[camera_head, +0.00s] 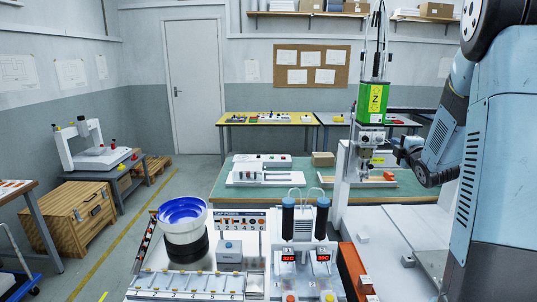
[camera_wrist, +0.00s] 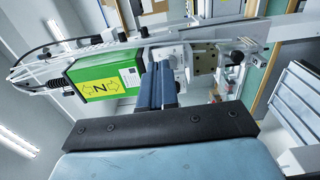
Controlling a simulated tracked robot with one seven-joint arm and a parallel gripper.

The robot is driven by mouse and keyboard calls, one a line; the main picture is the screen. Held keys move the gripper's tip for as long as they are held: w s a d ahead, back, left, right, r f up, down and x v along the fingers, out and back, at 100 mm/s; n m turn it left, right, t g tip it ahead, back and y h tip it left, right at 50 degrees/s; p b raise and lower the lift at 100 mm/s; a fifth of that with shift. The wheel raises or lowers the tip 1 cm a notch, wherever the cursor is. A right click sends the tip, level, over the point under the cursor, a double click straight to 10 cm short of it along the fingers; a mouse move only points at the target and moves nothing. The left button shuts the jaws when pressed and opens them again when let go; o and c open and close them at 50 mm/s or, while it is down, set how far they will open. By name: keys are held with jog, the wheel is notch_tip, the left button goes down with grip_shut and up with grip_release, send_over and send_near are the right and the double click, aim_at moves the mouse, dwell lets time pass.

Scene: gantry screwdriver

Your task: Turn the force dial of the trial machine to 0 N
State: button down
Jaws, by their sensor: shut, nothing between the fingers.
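A white upright gantry (camera_head: 345,185) carries a green box marked Z (camera_head: 374,99), with a grey metal block (camera_head: 371,138) under it. The green box (camera_wrist: 98,78) and a grey block (camera_wrist: 170,52) also show in the wrist view, turned sideways. My gripper (camera_head: 398,145) is at the right of the block in the head view. In the wrist view my gripper (camera_wrist: 163,70) shows its dark fingers together, empty, pointing at the block. Its tips look close to the block; contact cannot be told. I cannot make out a force dial or its reading.
A white machine (camera_head: 262,171) stands on the green table (camera_head: 222,190). In front are a blue bowl feeder (camera_head: 183,212) and two dark cylinders with red displays (camera_head: 288,258). An orange strip (camera_head: 353,264) runs beside a pale surface (camera_head: 395,240).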

jog(key=shift+s+f, duration=0.1)
jog(key=shift+s, duration=0.2)
jog(key=shift+f, duration=0.1)
